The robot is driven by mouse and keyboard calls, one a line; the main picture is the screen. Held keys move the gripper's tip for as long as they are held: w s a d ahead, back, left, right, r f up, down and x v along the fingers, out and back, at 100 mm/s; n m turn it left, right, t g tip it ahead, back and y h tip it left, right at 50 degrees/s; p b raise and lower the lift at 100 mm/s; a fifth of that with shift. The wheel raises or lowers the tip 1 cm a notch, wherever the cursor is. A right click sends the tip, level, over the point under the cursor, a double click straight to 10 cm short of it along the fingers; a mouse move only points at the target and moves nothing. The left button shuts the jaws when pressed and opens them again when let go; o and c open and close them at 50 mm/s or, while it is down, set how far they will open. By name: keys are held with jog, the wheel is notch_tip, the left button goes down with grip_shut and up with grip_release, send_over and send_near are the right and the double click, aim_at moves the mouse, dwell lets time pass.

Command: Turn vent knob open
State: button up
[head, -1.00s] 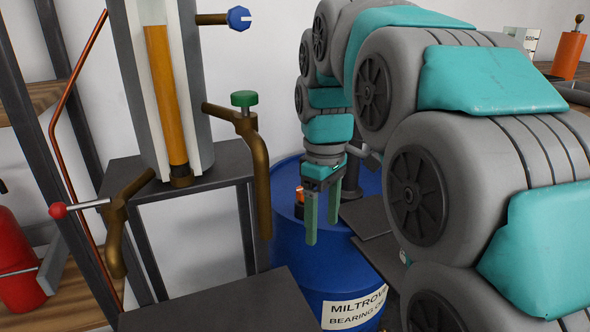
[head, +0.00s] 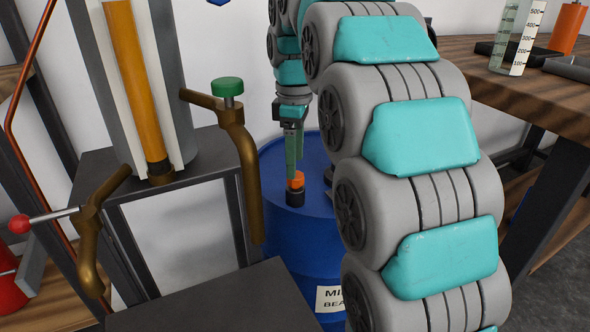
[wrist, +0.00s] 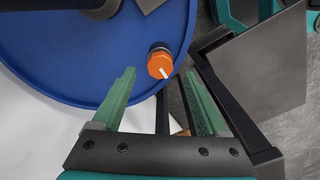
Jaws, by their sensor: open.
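The orange vent knob (head: 295,181) sits on a black base near the rim of the blue barrel (head: 275,235). In the wrist view the knob (wrist: 160,66) is faceted and has a white pointer line slanting toward its lower right. My gripper (head: 294,165) hangs just above the knob in the head view, fingers pointing down. In the wrist view my gripper (wrist: 160,76) is open and empty, with one green finger on each side of the knob's line. The knob shows in the gap near the fingertips; contact cannot be seen.
A brown pipe with a green knob (head: 228,87) stands left of the barrel. A brown tap with a red-tipped lever (head: 19,224) is farther left. A dark grey stand (head: 225,300) lies in front. A wooden bench (head: 560,90) with a measuring beaker (head: 518,38) is at right.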

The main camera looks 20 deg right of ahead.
aim_at(299, 181)
jog(key=shift+f, duration=1.65)
grip_shut()
